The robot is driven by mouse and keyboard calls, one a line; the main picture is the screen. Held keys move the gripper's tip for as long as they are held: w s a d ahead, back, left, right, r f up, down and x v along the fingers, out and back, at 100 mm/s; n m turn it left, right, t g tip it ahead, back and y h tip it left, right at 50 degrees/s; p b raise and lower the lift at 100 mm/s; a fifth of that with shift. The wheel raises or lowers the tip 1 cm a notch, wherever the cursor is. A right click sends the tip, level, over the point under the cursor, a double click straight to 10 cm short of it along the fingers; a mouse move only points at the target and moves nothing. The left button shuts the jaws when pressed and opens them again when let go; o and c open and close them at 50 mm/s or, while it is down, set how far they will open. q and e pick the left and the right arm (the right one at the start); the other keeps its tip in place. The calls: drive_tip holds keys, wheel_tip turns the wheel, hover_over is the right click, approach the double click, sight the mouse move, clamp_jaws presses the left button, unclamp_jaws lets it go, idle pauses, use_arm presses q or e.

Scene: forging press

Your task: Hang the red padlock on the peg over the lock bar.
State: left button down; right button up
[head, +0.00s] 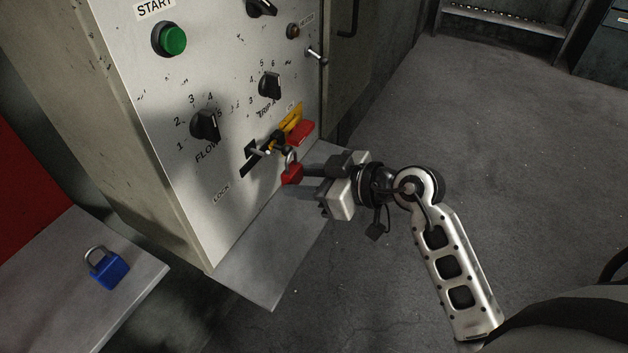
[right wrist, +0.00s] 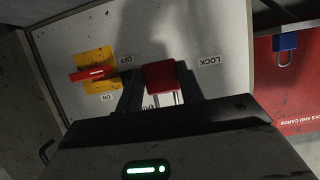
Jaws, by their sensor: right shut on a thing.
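The red padlock (head: 291,174) is held upright, shackle up, in my right gripper (head: 298,181), close in front of the grey panel. In the right wrist view the red padlock (right wrist: 160,75) sits between the dark fingers of my right gripper (right wrist: 160,88). A pale metal peg (head: 260,151) sticks out beside a black slot (head: 249,157) above the LOCK label. The shackle is just right of the peg and slightly lower; I cannot tell whether they touch. The lock bar is hard to make out. My left gripper is not in view.
A yellow plate (head: 291,123) with a red handle (head: 300,133) is just above the padlock. Black knobs (head: 205,125) and a green START button (head: 174,39) are on the panel. A blue padlock (head: 110,270) rests on a shelf (head: 145,277) at lower left. Floor is clear at right.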

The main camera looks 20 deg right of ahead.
drive_tip(key=shift+w+r+x, duration=0.1)
drive_tip(key=shift+r+x, duration=0.1)
drive_tip(key=shift+x, duration=0.9)
drive_tip(key=shift+w+r+x, duration=0.1)
drive_tip(key=shift+r+x, duration=0.1)
drive_tip(key=shift+x, duration=0.9)
drive_tip(key=shift+r+x, duration=0.15)
drive_tip(key=shift+x, duration=1)
drive_tip(key=shift+a, duration=0.15)
drive_tip(key=o, duration=1.2)
drive_tip(key=shift+r, duration=0.1)
drive_tip(key=shift+d, duration=0.2)
